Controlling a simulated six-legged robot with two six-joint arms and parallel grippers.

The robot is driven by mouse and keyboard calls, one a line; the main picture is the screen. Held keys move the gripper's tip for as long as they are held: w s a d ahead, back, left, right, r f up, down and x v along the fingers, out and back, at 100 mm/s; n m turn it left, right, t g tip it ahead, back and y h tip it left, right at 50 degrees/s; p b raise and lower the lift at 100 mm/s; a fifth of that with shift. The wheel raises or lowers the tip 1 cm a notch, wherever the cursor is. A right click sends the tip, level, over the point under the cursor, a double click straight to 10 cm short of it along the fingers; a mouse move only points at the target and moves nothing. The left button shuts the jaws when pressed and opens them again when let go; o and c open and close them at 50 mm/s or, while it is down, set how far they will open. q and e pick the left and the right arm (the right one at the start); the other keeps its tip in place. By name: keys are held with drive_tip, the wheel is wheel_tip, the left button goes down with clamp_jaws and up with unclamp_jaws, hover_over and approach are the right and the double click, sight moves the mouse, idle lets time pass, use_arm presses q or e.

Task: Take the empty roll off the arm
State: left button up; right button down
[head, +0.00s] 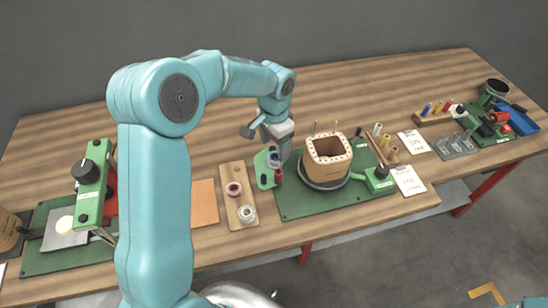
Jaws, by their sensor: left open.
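A small green stand (264,168) stands at the left end of the green mat (290,207). Dark blue and red parts show at its right side, but they are too small for me to tell whether one is the empty roll or the arm. My left gripper (279,140) is open just above the stand, pointing down. Its grey body hides part of the stand, and I cannot tell whether it touches anything. My right gripper is out of view. A wooden board (237,177) left of the stand holds a red-centred roll (234,189) and a pale roll (246,214).
A wooden coil block (327,158) with upright pins sits on a round dark base right of the stand. A green clamp-like device (379,179) is beside it. Spools (386,142), paper cards (408,180) and glass jars lie further right. A green press (90,190) stands left.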

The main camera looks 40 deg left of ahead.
sight(276, 158)
use_arm(q)
drive_tip(key=f, duration=0.4)
drive_tip(key=shift+w+d+p, duration=0.15)
drive_tip(key=shift+w+p, duration=0.2)
drive_tip(key=shift+p, duration=0.05)
drive_tip(key=shift+f, duration=0.15)
drive_tip(key=shift+s, duration=0.2)
drive_tip(key=shift+w, duration=0.15)
drive_tip(key=c, duration=0.9)
drive_tip(key=shift+c, duration=1)
